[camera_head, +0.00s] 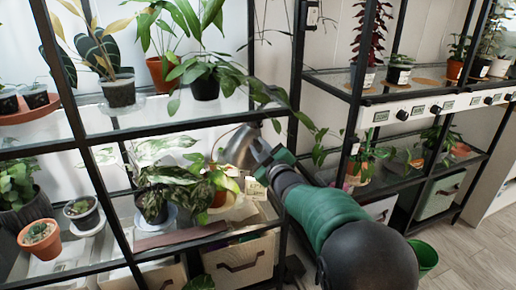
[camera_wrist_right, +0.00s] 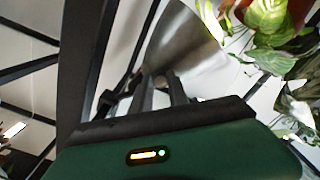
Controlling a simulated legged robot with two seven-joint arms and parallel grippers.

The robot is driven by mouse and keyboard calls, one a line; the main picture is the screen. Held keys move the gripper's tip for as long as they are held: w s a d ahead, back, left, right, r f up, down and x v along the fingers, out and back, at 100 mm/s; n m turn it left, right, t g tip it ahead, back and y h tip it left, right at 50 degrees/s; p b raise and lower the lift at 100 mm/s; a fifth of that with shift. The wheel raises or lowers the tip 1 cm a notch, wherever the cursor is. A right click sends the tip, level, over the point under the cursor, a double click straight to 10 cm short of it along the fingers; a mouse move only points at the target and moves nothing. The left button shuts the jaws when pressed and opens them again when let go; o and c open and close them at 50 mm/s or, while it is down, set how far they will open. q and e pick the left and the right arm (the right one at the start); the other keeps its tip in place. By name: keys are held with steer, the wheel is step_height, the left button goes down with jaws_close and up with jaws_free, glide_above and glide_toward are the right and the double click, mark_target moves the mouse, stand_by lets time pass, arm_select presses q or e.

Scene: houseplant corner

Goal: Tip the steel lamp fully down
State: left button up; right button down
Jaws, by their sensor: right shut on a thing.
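The steel lamp (camera_head: 240,146) is a silvery cone-shaped shade on the middle level of the left plant rack, beside leafy plants. My right gripper (camera_head: 262,152) is at the right side of the shade, its arm coming in from the lower right. In the right wrist view the lamp shade (camera_wrist_right: 190,42) fills the upper middle, and the fingers of my right gripper (camera_wrist_right: 162,88) are shut at its narrow end. The exact contact is partly hidden by the gripper body. My left gripper is not in view.
A black rack post (camera_head: 296,75) stands close to the right arm. A variegated plant (camera_head: 205,180) crowds the shelf left of the lamp. Trailing leaves (camera_head: 265,92) hang above it. A fabric bin (camera_head: 240,262) sits below, and a green bucket (camera_head: 424,256) stands on the floor.

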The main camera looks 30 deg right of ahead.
steer(key=shift+f, duration=0.15)
steer(key=c, duration=1.3)
jaws_free()
steer(key=shift+s, duration=0.1)
steer(key=shift+s+a+r+p, duration=0.1)
steer(key=shift+s+r+p, duration=0.1)
steer(key=shift+s+p, duration=0.15)
steer(key=p+v, duration=0.1)
steer(key=v, duration=0.7)
steer(key=p+v, duration=0.1)
steer(key=v, duration=0.7)
steer(key=shift+f, duration=0.25)
